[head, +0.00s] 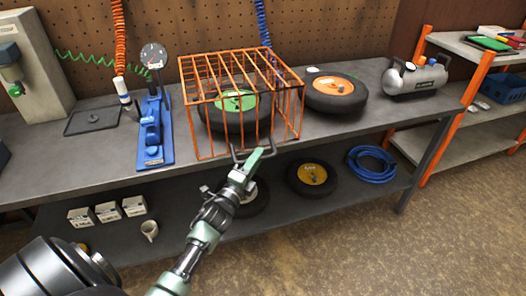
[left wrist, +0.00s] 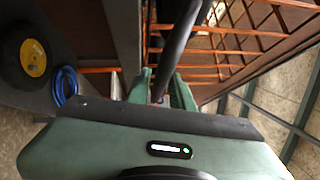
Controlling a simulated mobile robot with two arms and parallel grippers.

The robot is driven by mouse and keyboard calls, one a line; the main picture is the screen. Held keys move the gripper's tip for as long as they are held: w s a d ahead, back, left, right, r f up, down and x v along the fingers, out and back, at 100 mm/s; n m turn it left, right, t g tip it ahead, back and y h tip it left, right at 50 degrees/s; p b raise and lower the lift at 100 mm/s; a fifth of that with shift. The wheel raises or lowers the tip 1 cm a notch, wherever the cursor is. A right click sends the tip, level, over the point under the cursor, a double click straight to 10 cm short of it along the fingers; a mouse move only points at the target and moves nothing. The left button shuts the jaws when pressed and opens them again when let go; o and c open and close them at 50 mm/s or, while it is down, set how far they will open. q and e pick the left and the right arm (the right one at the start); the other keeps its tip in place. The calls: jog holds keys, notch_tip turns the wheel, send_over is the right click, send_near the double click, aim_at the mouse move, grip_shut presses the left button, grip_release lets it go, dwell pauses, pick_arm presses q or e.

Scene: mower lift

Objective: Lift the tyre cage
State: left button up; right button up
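The orange wire tyre cage (head: 241,68) stands on the grey bench over a tyre with a green hub (head: 234,110). A dark handle (head: 236,154) sticks out low at its front. My left gripper (head: 254,163) is at this handle, its pale green fingers apart. In the left wrist view a dark bar (left wrist: 177,48) runs down toward the space between the fingers (left wrist: 160,92), with orange cage wires (left wrist: 235,32) behind. Firm contact with the bar cannot be made out. My right gripper is not in view.
A blue gauge stand (head: 153,125) is on the left. The shelf below holds a yellow-hub tyre (head: 312,176), a blue hose (head: 371,164) and a mug (head: 150,231).

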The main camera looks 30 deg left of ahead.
pick_arm(q)
jog(key=w, duration=0.3)
jog(key=shift+a+r, duration=0.1)
jog(key=shift+r, duration=0.05)
grip_shut()
dwell(1.3)
